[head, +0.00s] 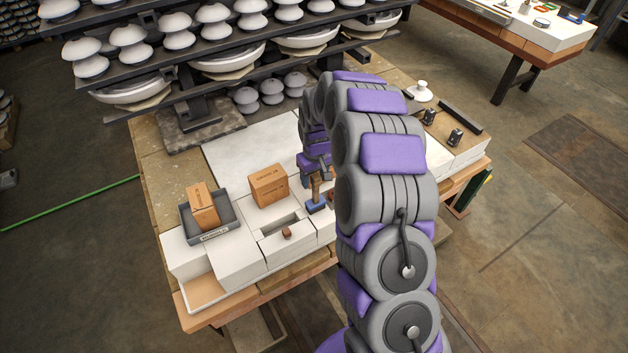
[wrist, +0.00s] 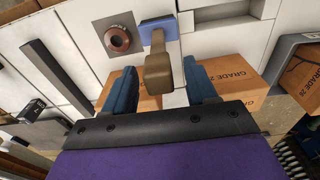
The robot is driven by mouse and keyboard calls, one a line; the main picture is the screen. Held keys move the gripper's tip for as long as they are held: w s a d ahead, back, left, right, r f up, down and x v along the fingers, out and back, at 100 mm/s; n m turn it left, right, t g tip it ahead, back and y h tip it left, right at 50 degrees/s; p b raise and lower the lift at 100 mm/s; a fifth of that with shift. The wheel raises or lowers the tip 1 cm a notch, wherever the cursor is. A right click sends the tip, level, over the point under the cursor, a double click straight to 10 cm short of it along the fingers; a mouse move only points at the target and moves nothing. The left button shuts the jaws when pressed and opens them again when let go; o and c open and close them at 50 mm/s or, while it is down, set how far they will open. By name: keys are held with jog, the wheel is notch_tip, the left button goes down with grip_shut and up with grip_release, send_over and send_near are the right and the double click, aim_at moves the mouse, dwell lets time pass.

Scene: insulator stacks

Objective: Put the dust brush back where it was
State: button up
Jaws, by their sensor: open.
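The dust brush (head: 316,203) has a brown handle and a blue head. It stands handle-up on the white bench top, left of my arm in the head view. In the wrist view the brush (wrist: 158,72) shows its handle end between the two blue fingers. My gripper (wrist: 160,78) is open, with a finger on each side of the handle and a visible gap to each. In the head view my gripper (head: 318,175) is just behind the brush and partly hidden by my arm.
A cardboard box (head: 268,187) stands left of the brush. A dark tray (head: 222,225) holds another box (head: 203,205). A reddish-brown round piece (wrist: 118,40) sits on a grey plate beside the brush head. Shelves of white insulators (head: 130,40) stand behind the bench.

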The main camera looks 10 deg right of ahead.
jog(key=r, duration=0.3)
jog(key=r+p, duration=0.1)
jog(key=r, duration=0.5)
jog(key=shift+s+d+r+p, duration=0.1)
jog(key=shift+s+r+p, duration=0.2)
jog(key=shift+p, duration=0.05)
jog(key=s+a+r, duration=0.1)
jog(key=s+r, duration=0.7)
jog(key=s, duration=0.2)
jog(key=s+r+m+g, duration=0.1)
jog(key=s+r, duration=0.1)
jog(key=s, duration=1.4)
jog(key=s+d+r+m+g, duration=0.1)
jog(key=s+r+m, duration=0.1)
jog(key=s, duration=1.4)
jog(key=shift+s+r, duration=0.2)
jog(key=shift+r, duration=0.3)
